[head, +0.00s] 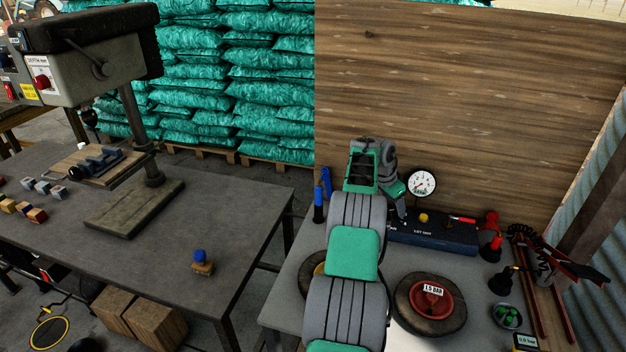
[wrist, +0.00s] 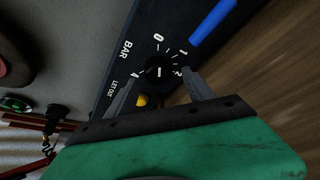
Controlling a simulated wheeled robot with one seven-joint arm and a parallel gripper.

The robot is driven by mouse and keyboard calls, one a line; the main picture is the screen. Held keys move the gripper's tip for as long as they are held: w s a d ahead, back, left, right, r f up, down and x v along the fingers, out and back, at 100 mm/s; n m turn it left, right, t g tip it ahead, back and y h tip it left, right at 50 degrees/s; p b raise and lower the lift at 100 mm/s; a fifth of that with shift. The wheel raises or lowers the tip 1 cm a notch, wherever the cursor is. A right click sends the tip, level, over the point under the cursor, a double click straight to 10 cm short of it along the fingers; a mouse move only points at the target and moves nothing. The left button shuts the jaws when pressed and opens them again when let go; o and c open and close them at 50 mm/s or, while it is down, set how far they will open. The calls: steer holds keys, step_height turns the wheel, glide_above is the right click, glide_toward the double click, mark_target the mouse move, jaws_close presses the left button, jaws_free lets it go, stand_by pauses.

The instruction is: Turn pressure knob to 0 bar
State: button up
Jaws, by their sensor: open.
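The black pressure knob (wrist: 158,73) sits on a dark blue panel (wrist: 117,65) in the wrist view. Its scale shows 0, 1, 2 and 4 with the word BAR. A short white mark shows on the knob; I cannot tell for sure which number it points at. My gripper (wrist: 160,76) is open, one finger on each side of the knob; contact is unclear. In the head view my gripper (head: 402,212) is low at the left part of the panel (head: 445,235) and hides the knob. A round white gauge (head: 421,184) with a red needle stands behind the panel.
A yellow button (head: 424,217) and a red-handled part (head: 462,219) are on the panel, right of my gripper. A blue bar (wrist: 212,22) lies near the scale. A wooden wall (head: 470,90) rises close behind.

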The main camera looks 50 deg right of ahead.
steer(key=v, duration=0.7)
steer(key=w+a+r+n+t, duration=0.1)
steer(key=w+a+r+n, duration=0.2)
steer(key=w+a, duration=0.3)
steer(key=w+a+r+n+t+b, duration=0.1)
steer(key=w+a+r+n, duration=0.3)
steer(key=a, duration=1.1)
steer(key=w, duration=0.3)
steer(key=shift+a+n+y, duration=0.2)
steer(key=shift+n+y, duration=0.1)
